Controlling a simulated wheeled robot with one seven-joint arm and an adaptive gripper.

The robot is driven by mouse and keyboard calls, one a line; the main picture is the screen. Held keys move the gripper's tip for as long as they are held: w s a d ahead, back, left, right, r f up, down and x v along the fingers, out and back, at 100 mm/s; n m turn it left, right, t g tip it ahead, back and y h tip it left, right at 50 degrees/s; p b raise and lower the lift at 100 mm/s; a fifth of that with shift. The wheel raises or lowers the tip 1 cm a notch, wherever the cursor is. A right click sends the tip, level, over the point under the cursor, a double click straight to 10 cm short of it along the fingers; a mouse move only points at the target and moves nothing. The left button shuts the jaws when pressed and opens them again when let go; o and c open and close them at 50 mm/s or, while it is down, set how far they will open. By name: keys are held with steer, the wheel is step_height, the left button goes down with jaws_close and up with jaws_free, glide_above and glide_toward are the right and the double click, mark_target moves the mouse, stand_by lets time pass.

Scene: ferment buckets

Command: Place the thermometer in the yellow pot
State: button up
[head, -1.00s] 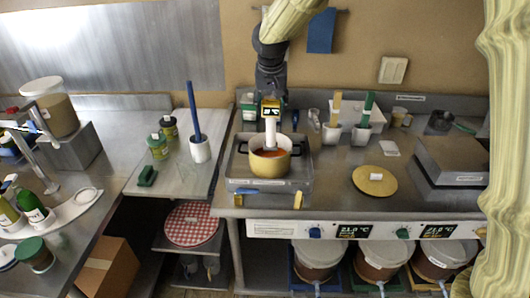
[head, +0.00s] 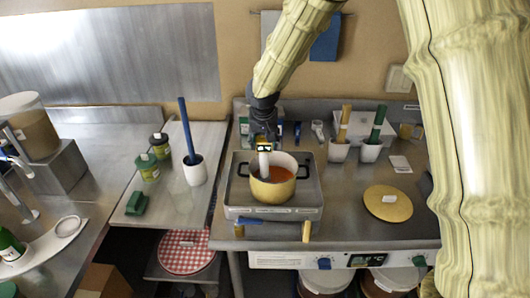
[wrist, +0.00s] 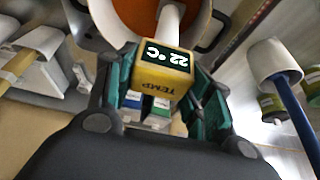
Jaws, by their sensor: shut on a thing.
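The yellow pot (head: 272,189) stands on a metal tray at the front of the steel counter, with orange-red liquid inside. The thermometer (head: 264,160) is upright, its white stem reaching down into the pot's opening; the lower tip is hidden. In the wrist view the thermometer's yellow head (wrist: 164,72) reads 22 °C and sits between green finger pads. My gripper (head: 263,143) is shut on that head, above the pot's back rim. The pot's white inner wall and liquid (wrist: 138,12) show beyond the thermometer in the wrist view.
A yellow round lid (head: 388,204) lies right of the tray. White cups with paddles (head: 339,150) stand behind it. Small tools (head: 306,231) lie at the tray's front.

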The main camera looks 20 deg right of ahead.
mark_target(265, 149)
steer(key=shift+s+d+f, duration=0.1)
steer(key=shift+s+f, duration=0.2)
steer(key=f, duration=0.1)
steer(key=f+p, duration=0.1)
steer(key=f, duration=0.1)
steer(key=shift+w+f, duration=0.2)
steer(key=shift+f, duration=0.1)
steer(key=shift+s+r, duration=0.1)
steer(key=shift+s, duration=0.1)
steer(key=o, duration=1.6)
steer(key=shift+f, duration=0.2)
steer(key=shift+c, duration=0.2)
steer(key=shift+w+r, duration=0.1)
steer(key=shift+r, duration=0.05)
steer(key=shift+r, duration=0.45)
steer(key=b+v, duration=0.2)
steer(key=v, duration=0.9)
steer(key=shift+s+b, duration=0.3)
steer(key=shift+b, duration=0.05)
